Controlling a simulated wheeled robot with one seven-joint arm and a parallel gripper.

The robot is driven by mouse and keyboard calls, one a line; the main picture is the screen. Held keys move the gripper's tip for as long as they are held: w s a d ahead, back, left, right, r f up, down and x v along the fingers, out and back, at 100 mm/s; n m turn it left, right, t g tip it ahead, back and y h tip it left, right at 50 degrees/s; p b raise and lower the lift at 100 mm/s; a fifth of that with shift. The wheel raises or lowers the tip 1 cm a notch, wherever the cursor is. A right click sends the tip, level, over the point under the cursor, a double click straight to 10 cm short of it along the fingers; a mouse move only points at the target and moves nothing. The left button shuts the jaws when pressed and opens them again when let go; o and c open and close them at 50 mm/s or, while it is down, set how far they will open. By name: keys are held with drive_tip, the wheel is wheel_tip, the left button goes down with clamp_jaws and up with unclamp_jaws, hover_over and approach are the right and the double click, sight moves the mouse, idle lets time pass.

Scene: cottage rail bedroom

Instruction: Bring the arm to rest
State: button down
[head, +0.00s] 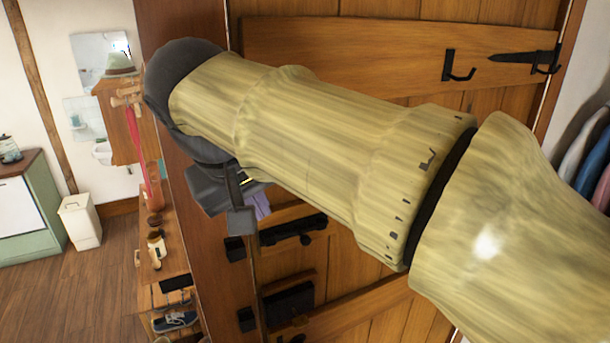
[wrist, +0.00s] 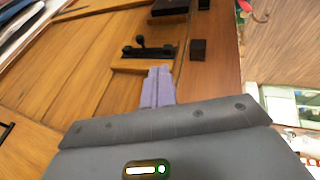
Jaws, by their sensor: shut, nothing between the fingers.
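My arm reaches across the head view from the lower right to the upper left, in front of a wooden plank door (head: 340,40). My gripper (head: 260,204) hangs below the dark wrist at the arm's far end, mostly hidden by the wrist parts. In the wrist view my gripper (wrist: 159,84) shows as two pale purple fingers pressed together, with nothing between them. The fingers point toward the door's edge and a black bolt (wrist: 150,50). I cannot tell how far they are from the wood.
The door bears a black hook (head: 458,66), a bolt (head: 290,230) and a dark latch box (head: 290,300). Left of it stand a shoe shelf (head: 150,298) and a peg board with a hat (head: 120,64). A white bin (head: 80,222) stands farther back; the floor (head: 50,300) there is clear.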

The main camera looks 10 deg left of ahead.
drive_tip(key=w+d+f+m+g+b, duration=0.1)
drive_tip(key=w+d+f, duration=0.3)
drive_tip(key=d+f, duration=0.45)
drive_tip(key=w+d+f+m+g+b, duration=0.1)
drive_tip(key=w+d+f+m+b, duration=0.15)
drive_tip(key=d+f, duration=0.65)
drive_tip(key=s+d+f+m+b, duration=0.1)
drive_tip(key=s+d+f+m, duration=0.1)
drive_tip(key=d+f, duration=0.5)
drive_tip(key=s+d+f+m+g, duration=0.1)
drive_tip(key=s+d+f+m, duration=0.2)
drive_tip(key=d+f, duration=0.4)
wheel_tip(320, 180, down, 6)
drive_tip(key=shift+s+d+f+b, duration=0.1)
drive_tip(key=shift+s+d+b, duration=0.2)
drive_tip(key=shift+s, duration=0.6)
